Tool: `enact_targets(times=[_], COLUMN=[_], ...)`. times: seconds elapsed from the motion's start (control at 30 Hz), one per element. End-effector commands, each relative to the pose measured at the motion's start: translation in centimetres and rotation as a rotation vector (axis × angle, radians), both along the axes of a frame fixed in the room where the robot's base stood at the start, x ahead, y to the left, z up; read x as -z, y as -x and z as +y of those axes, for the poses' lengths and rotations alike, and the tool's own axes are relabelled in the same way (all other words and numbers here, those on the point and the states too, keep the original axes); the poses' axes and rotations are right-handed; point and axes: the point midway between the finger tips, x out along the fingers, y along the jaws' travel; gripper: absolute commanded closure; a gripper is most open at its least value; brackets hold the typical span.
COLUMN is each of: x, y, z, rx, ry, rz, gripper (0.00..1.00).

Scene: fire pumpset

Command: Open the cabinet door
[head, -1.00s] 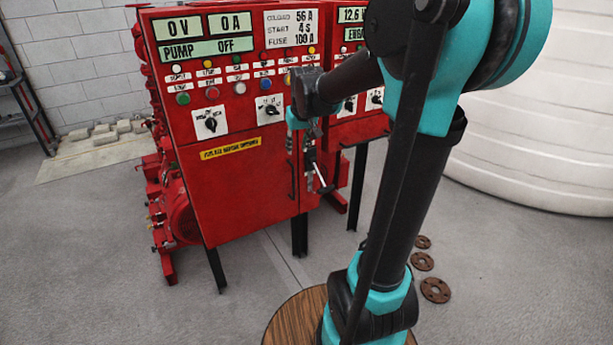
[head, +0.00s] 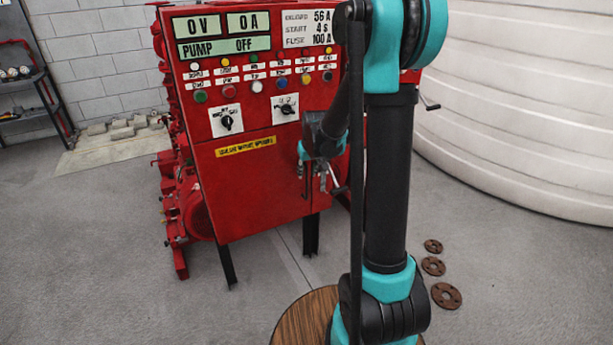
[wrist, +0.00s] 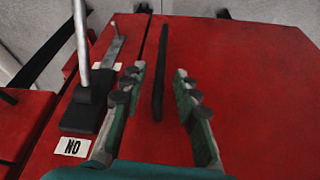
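The red cabinet door (head: 245,195), with a yellow label, is the lower front of the control cabinet and looks closed. Its black upright bar handle (wrist: 159,75) stands out from the red panel in the wrist view. My gripper (wrist: 159,82) is open, with one green-grey finger on each side of the handle. The fingers look apart from the bar; how deep they reach around it I cannot tell. In the head view my gripper (head: 312,172) is at the door's right edge, and my arm hides part of that area.
A white tank (head: 520,120) stands at the right. Several rusty flanges (head: 446,295) lie on the floor.

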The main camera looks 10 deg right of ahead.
Motion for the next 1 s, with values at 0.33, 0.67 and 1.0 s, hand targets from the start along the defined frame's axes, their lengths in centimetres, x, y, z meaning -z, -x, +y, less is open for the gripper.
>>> enact_targets(times=[0.33, 0.67, 1.0], x=[2.3, 2.4, 2.4], y=[-1.0, -1.0, -1.0], z=[0.1, 0.1, 0.1], rx=[0.000, 0.000, 0.000], ry=[0.000, 0.000, 0.000], rz=[0.000, 0.000, 0.000], gripper=[0.69, 0.73, 1.00])
